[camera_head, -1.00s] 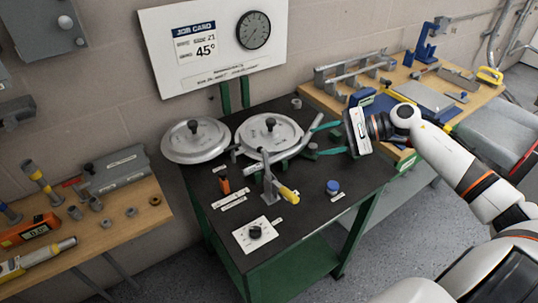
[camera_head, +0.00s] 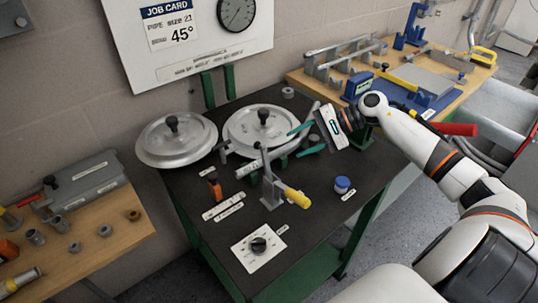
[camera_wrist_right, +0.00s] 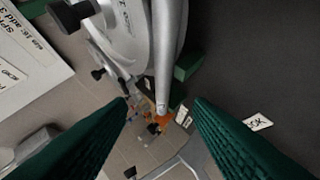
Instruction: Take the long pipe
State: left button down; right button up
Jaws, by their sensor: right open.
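A silver pipe (camera_head: 285,148) lies across the bender on the dark table, rising to the right beside a round silver disc (camera_head: 263,124). Its far end stands up near my right gripper (camera_head: 302,140). The right gripper is open, its green fingers above the table at the right end of this pipe. In the right wrist view, the pipe (camera_wrist_right: 166,60) runs down the middle, beyond the open fingers (camera_wrist_right: 160,115); nothing is gripped. Other bars lie on a grey rack (camera_head: 338,62) on the back bench. I cannot tell which the task calls long. My left gripper is not in view.
A second disc (camera_head: 176,138) sits left on the table. A lever with a yellow handle (camera_head: 297,197) stands at the front, with a blue button (camera_head: 342,184) to its right. A wooden bench (camera_head: 90,235) with small fittings is at left.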

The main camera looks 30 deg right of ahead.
aim_at(270, 157)
jog(key=p+x, duration=0.1)
jog(key=x, duration=0.3)
jog(key=shift+a, duration=0.1)
jog(key=shift+w+a+f+p, duration=0.1)
jog(key=shift+a+p, duration=0.2)
jog(key=shift+p, duration=0.1)
jog(key=p+x, duration=0.1)
jog(key=x, duration=0.2)
jog(key=shift+a+f+p, duration=0.15)
jog(key=shift+a+p, duration=0.1)
jog(key=shift+p, duration=0.1)
jog(key=shift+w+a+f, duration=0.25)
jog(key=shift+a+f, duration=0.05)
jog(key=shift+f, duration=0.05)
jog(key=shift+c, duration=0.5)
jog(key=shift+d, duration=0.1)
grip_shut()
